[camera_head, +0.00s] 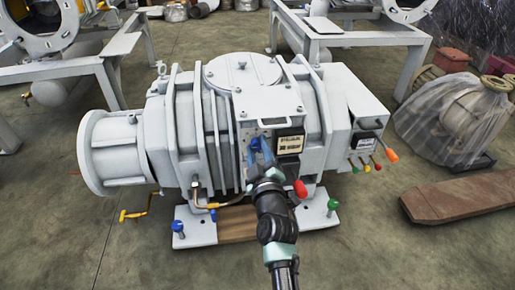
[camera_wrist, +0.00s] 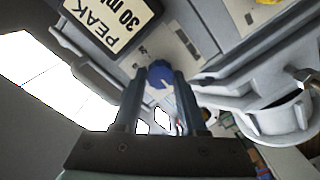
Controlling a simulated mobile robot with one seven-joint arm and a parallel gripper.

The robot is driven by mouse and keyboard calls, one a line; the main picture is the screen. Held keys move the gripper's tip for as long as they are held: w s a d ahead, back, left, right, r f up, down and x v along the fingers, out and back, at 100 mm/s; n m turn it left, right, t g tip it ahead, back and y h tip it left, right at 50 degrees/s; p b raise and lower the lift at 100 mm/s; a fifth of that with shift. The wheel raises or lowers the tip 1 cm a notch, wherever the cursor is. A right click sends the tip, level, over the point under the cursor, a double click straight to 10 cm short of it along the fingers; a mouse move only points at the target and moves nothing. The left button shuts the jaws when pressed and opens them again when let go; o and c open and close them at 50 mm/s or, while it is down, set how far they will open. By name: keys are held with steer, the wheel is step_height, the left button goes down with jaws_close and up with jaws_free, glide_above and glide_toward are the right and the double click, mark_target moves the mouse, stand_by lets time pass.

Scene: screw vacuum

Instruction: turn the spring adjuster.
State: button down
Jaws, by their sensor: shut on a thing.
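The spring adjuster appears to be the blue knob (camera_wrist: 159,73) on the pump's light grey face in the wrist view. My gripper (camera_wrist: 159,84) is shut on it, with one finger on each side of the knob. In the head view my gripper (camera_head: 259,143) reaches the front of the large grey vacuum pump (camera_head: 222,120), just left of the PEAK label (camera_head: 290,143). There the fingers look blue, and I cannot separate the knob from them. How far the knob is turned cannot be told.
A red knob (camera_head: 300,189) sits close to my wrist. Coloured knobs and an orange handle (camera_head: 391,156) stick out at the right of the pump. A yellow crank (camera_head: 138,215) is at lower left. A wrapped machine (camera_head: 462,118) and brown board (camera_head: 460,197) stand right.

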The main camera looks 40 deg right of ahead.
steer(key=m, duration=0.7)
steer(key=shift+b, duration=0.35)
steer(key=m, duration=0.6)
steer(key=shift+s+d, duration=0.1)
steer(key=shift+d, duration=0.05)
steer(key=m, duration=0.6)
steer(key=shift+m+p, duration=0.3)
steer(key=shift+p, duration=0.05)
steer(key=m, duration=0.6)
steer(key=shift+s+d+f+m+p, duration=0.1)
steer(key=shift+f+m+p, duration=0.1)
steer(key=shift+m+p, duration=0.15)
steer(key=shift+m, duration=0.25)
steer(key=shift+c, duration=2.3)
jaws_free()
